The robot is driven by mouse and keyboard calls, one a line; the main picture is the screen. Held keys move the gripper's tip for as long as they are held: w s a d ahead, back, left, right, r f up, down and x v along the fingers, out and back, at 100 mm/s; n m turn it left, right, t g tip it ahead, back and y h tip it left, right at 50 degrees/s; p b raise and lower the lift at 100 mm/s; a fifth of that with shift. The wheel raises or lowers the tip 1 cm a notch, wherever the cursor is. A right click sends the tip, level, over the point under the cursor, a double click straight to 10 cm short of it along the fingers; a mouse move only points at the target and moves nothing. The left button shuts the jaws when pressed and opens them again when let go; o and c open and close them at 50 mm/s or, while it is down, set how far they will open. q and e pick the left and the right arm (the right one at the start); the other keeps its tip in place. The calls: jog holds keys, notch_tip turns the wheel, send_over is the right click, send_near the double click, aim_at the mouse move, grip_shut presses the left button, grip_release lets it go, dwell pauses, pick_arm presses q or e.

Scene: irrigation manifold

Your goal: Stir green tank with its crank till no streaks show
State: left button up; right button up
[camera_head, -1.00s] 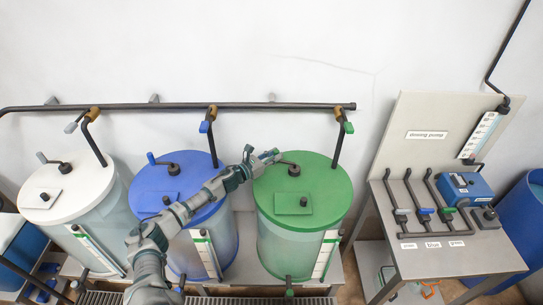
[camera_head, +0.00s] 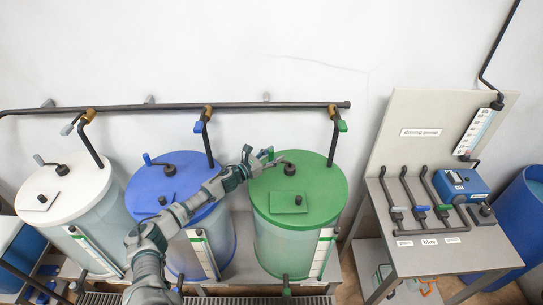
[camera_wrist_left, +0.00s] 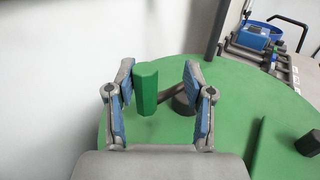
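The green tank (camera_head: 285,240) stands rightmost of three tanks, with a green lid (camera_head: 320,190). Its crank has a dark hub (camera_head: 289,169) and an arm running back-left to an upright green handle (camera_wrist_left: 146,90). My left gripper (camera_head: 264,156) reaches over the lid's back-left edge. In the left wrist view the gripper (camera_wrist_left: 160,75) is open, with the handle between its blue-padded fingers, nearer the left one. A gap shows on the right side; contact on the left is unclear. The tank wall is cloudy, and I cannot tell whether streaks show. My right gripper is not in view.
A blue tank (camera_head: 224,255) and a white tank (camera_head: 100,205) stand to the left. A dark pipe (camera_head: 240,106) with valves runs along the wall behind. A dosing bench (camera_head: 400,262) with a blue pump (camera_head: 461,184) stands to the right.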

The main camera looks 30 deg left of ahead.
pick_arm(q)
jog(key=shift+a, duration=0.1)
jog(key=shift+s+a, duration=0.15)
jog(key=shift+a, duration=0.3)
jog(key=shift+s+a+f, duration=0.2)
jog(key=shift+a, duration=0.05)
jog(key=v, duration=1)
jog(key=shift+s+d, duration=0.1)
jog(key=shift+d, duration=0.3)
jog(key=shift+s+a, duration=0.45)
jog(key=shift+s, duration=0.15)
jog(key=shift+d+r, duration=0.1)
jog(key=shift+d, duration=0.1)
